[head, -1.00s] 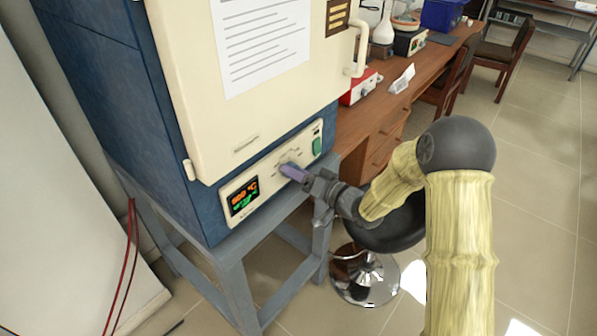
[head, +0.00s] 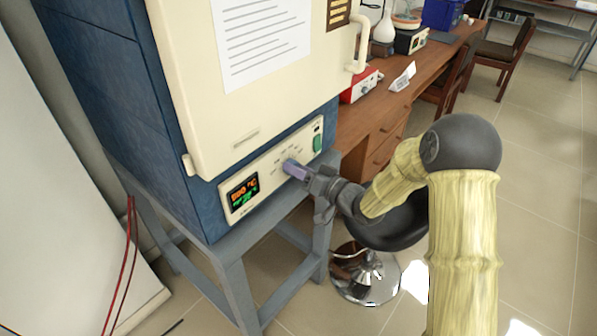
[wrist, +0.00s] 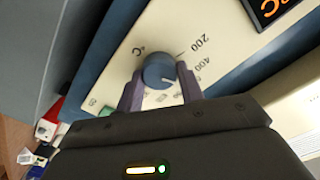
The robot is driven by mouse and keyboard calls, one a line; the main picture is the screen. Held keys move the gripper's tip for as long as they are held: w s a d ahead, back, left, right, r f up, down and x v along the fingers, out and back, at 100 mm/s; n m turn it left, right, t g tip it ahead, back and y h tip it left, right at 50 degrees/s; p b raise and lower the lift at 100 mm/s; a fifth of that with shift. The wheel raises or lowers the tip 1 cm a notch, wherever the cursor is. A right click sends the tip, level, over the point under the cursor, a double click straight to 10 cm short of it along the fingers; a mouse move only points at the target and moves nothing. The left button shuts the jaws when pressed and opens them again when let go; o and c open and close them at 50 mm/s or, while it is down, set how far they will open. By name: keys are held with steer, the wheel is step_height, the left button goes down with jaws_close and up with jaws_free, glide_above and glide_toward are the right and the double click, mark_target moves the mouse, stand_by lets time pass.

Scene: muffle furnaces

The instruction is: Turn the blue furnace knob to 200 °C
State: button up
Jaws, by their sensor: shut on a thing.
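The blue knob (wrist: 159,70) sits on the cream control panel of the blue furnace (head: 110,110). In the wrist view, my gripper (wrist: 160,80) is shut on the knob, one purple-grey finger on each side. A pale pointer mark on the knob faces the lower right, past the printed 400 and away from the 200 (wrist: 200,43). The right finger partly covers the scale there. In the head view, my gripper (head: 296,171) reaches the panel from the right and mostly hides the knob. The display (head: 243,193) shows orange and green digits, too blurred to read surely.
The furnace stands on a grey metal frame (head: 228,262); its cream door (head: 185,90) is shut above the panel. A green switch (head: 317,143) is right of the knob. A stool (head: 365,272) stands below my arm. A wooden desk (head: 385,125) is behind.

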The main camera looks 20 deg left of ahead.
steer(key=n+b, duration=1)
steer(key=b, duration=0.1)
steer(key=shift+s+f+n, duration=0.1)
steer(key=shift+s+n, duration=0.05)
steer(key=shift+n, duration=0.25)
steer(key=o, duration=1)
